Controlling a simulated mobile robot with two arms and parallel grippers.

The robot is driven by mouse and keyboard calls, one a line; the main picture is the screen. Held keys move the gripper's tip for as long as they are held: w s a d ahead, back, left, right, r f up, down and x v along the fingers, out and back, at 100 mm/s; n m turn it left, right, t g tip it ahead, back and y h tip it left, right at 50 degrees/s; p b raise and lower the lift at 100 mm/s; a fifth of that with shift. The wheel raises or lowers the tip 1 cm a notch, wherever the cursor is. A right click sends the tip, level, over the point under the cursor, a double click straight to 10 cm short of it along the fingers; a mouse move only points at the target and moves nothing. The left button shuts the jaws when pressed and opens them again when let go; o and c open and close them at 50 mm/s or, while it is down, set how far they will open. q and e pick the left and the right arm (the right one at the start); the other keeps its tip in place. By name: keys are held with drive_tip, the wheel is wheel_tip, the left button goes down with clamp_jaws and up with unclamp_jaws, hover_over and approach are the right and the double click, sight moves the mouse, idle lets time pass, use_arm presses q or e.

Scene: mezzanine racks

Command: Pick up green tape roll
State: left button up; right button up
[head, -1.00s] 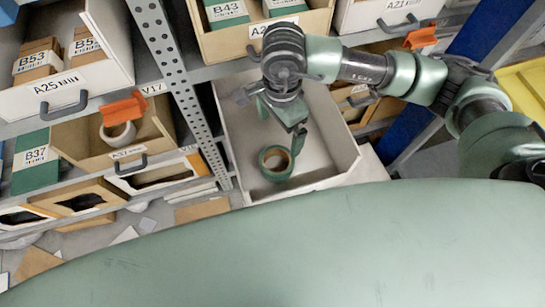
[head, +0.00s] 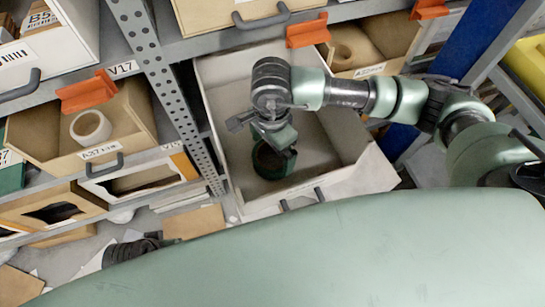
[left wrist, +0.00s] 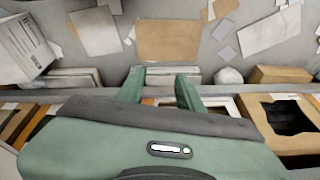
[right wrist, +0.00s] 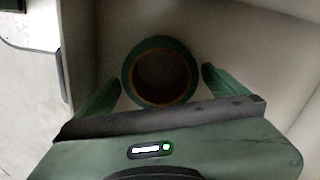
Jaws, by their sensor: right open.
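The green tape roll (head: 268,172) lies in a pale open bin in the head view, partly hidden by my right gripper (head: 279,146). In the right wrist view the roll (right wrist: 160,43) shows as a green ring with a brown inner edge and a dark centre. My right gripper is open there (right wrist: 160,77), with one finger on each side of the roll and a visible gap to each; I cannot tell its exact height over the roll. My left gripper (left wrist: 158,82) is open and empty above the floor and low shelf edge in the left wrist view.
The pale bin (head: 225,80) has tall walls around the roll. A perforated rack post (head: 150,65) stands to its left. A white tape roll (head: 90,127) sits in a neighbouring cardboard bin. Cardboard and paper pieces (left wrist: 175,40) litter the floor.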

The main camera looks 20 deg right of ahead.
drive_tip(key=shift+a+f, duration=0.1)
drive_tip(key=shift+f, duration=1.45)
use_arm(q)
drive_tip(key=shift+r, duration=0.85)
use_arm(e)
drive_tip(key=c, duration=1.2)
drive_tip(key=shift+r, duration=0.1)
